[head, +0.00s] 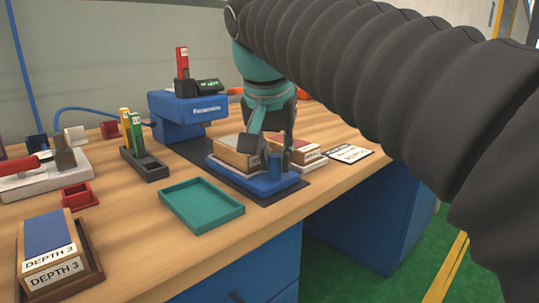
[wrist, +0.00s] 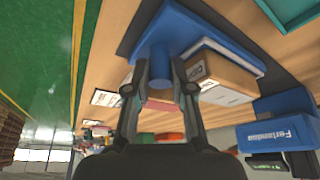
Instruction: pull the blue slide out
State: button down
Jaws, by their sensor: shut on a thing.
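The blue slide (head: 262,183) is a low blue plate with an upright round knob at its front edge. It lies on a dark mat on the table and bears a tan-and-white block (head: 232,157). In the wrist view the blue slide (wrist: 168,28) shows at the top, with its knob between my fingers. My gripper (head: 268,150) reaches down over the slide and is shut on the knob; it also shows in the wrist view (wrist: 160,73). The rear of the slide is partly hidden by my gripper and the block.
A teal tray (head: 201,204) lies left of the slide, near the table's front edge. A white card (head: 350,153) and stacked blocks (head: 308,153) lie to the right. A black holder (head: 144,166) stands farther left.

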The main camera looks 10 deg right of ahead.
jog(key=shift+s+d, duration=0.1)
jog(key=shift+d, duration=0.05)
jog(key=c, duration=1.3)
grip_release()
jog(key=shift+s, duration=0.1)
jog(key=shift+s+r, duration=0.1)
jog(key=shift+r, duration=0.35)
jog(key=v, duration=1.1)
